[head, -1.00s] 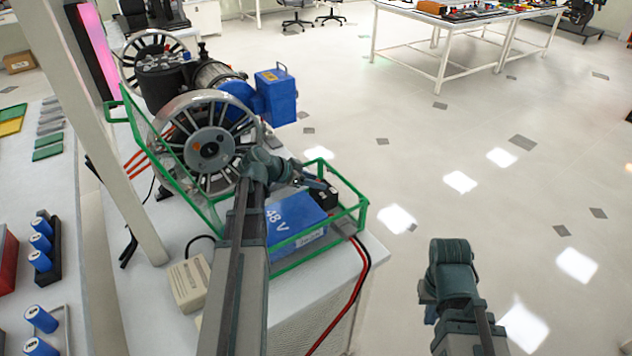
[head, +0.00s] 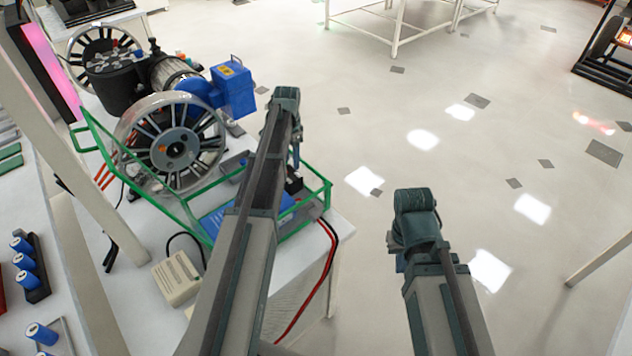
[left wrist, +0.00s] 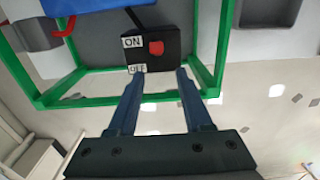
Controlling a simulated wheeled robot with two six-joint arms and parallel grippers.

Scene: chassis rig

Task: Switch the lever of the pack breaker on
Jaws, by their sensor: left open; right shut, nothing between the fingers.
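The pack breaker is a small black box (left wrist: 172,62) with white ON and OFF labels, near the top of the left wrist view. Its red lever (left wrist: 156,47) stands beside the labels, about level with ON; its tilt is hard to tell. In the head view the breaker (head: 293,184) is a dark box at the frame's right end, partly hidden by my arm. My left gripper (head: 296,155) is above it, open. In the left wrist view its two fingers (left wrist: 160,76) point towards the OFF side, empty. My right gripper (head: 397,262) is off the bench, mostly hidden by its wrist.
A green frame (head: 325,200) surrounds the breaker and the blue battery pack (head: 218,217). A spoked wheel (head: 170,150) and a blue motor (head: 232,88) stand behind. Red and black cables (head: 325,260) hang at the bench edge. Open floor lies to the right.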

